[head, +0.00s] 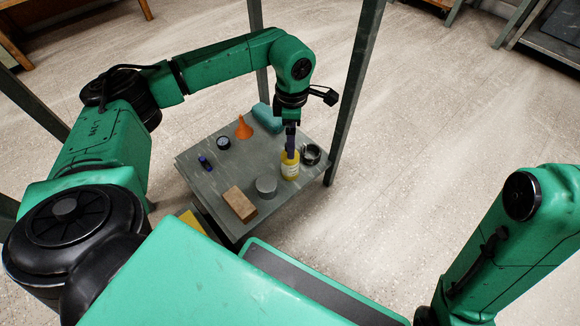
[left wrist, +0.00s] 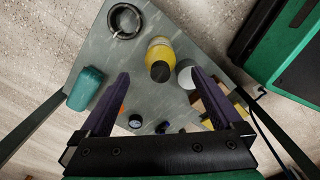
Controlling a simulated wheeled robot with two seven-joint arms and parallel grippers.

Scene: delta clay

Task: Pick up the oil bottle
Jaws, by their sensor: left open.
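The oil bottle (head: 290,172) is yellow with a pale label and stands upright near the right edge of the small grey table (head: 215,190). In the left wrist view the bottle (left wrist: 160,50) shows from above, its dark cap towards me, just beyond and between the fingertips. My left gripper (head: 290,150) points down directly above the bottle. Its two purple fingers are apart with nothing held between them, as the left wrist view shows (left wrist: 160,73). Whether the fingers touch the bottle cannot be told. My right arm shows at lower right, but its gripper is out of view.
A black ring (head: 311,154) and a grey cylinder (head: 266,187) stand close to the bottle. A wooden block (head: 239,204), gauge (head: 223,142), orange funnel (head: 243,130), teal object (head: 268,118) and small blue item (head: 205,163) are also on the table. A post (head: 355,90) rises behind the right corner.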

